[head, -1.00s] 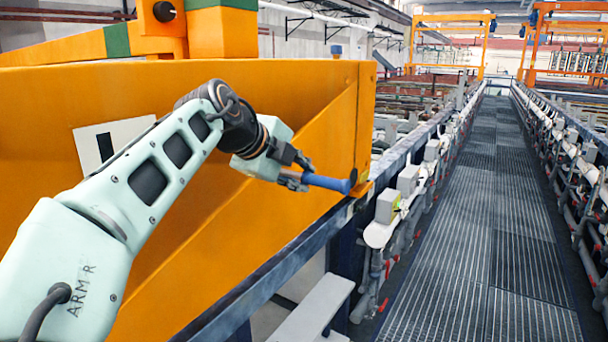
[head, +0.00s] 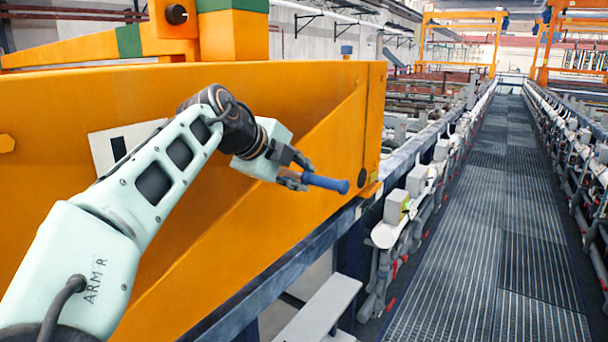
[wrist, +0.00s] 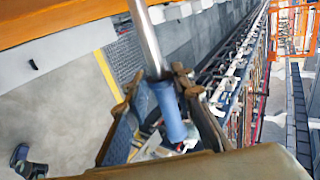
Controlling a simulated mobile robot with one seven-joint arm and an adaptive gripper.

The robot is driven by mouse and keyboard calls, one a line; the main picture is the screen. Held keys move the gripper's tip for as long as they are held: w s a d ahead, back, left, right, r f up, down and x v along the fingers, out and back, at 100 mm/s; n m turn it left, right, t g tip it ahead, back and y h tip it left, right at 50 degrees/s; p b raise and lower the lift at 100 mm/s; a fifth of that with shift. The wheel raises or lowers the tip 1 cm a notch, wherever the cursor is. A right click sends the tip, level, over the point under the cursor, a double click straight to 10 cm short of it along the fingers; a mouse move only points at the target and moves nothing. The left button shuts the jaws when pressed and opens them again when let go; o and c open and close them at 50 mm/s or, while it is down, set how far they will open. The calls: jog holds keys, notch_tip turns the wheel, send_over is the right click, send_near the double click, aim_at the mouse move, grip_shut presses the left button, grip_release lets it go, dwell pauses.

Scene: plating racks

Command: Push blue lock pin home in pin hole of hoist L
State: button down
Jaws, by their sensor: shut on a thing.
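The blue lock pin (head: 327,183) is in my gripper (head: 298,171), which is shut on it. In the head view the blue part points right and slightly down, in front of the orange hoist (head: 250,110). In the wrist view the blue handle (wrist: 170,112) lies between the fingers of my gripper (wrist: 155,92), and a silver shaft (wrist: 147,40) runs up from it. A dark round spot (head: 361,177) on the hoist's right end may be the pin hole. The pin's blue end shows just left of it; I cannot tell the depth between them.
A dark blue rail (head: 270,272) runs beneath the hoist. Grey boxes on white supports (head: 396,206) line the walkway (head: 470,220) at right, which is clear. A light grey step (head: 318,308) stands low in front.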

jog(key=shift+w+a+r, duration=0.15)
jog(key=shift+a, duration=0.1)
jog(key=c, duration=1.6)
grip_release()
jog(key=v, duration=1.2)
